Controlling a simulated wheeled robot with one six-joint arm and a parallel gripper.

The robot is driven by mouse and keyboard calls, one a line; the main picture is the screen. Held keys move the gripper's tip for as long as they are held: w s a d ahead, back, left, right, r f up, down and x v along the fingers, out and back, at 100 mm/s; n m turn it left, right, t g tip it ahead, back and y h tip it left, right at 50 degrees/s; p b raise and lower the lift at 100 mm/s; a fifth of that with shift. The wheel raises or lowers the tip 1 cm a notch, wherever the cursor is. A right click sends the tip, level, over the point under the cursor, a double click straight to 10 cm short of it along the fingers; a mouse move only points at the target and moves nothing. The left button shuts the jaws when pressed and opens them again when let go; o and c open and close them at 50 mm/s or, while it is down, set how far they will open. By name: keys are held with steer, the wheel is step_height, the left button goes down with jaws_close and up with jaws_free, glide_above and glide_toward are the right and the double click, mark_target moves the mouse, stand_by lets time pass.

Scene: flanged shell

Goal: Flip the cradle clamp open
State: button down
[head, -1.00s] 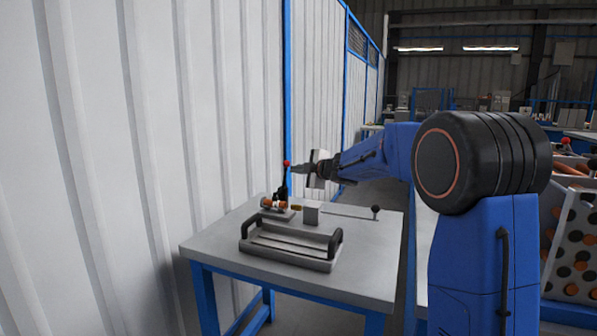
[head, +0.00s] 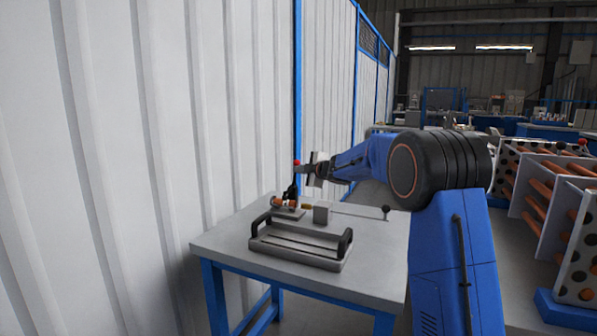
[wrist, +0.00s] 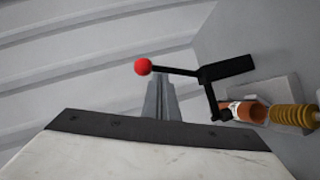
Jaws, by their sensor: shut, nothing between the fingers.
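The cradle clamp is black, with a lever (head: 292,189) standing up and a red ball (head: 296,163) at its tip. In the wrist view the red ball (wrist: 143,67) is on a thin black rod joined to the clamp's black arm (wrist: 227,69). The cradle (head: 288,213) holds a copper-coloured part (wrist: 247,112) beside the clamp. My gripper (head: 302,170) is shut and empty, level with the ball and just right of it. In the wrist view my gripper's fingers (wrist: 161,82) end close to the rod; whether they touch it I cannot tell.
The cradle stands on a grey table (head: 372,270). A tray with black handles (head: 300,250) is in front, with a grey block (head: 323,212) and a thin rod with a dark knob (head: 385,211) to the right. A corrugated wall (head: 120,150) rises close on the left.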

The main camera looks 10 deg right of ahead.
steer(key=shift+w+d, duration=0.35)
steer(key=shift+w, duration=0.05)
stand_by(0.5)
steer(key=w+d+f, duration=0.3)
steer(key=w+f, duration=0.1)
steer(key=w, duration=0.1)
steer(key=shift+d, duration=0.3)
stand_by(0.5)
steer(key=shift+w+d+f, duration=0.1)
steer(key=shift+f, duration=0.05)
stand_by(0.5)
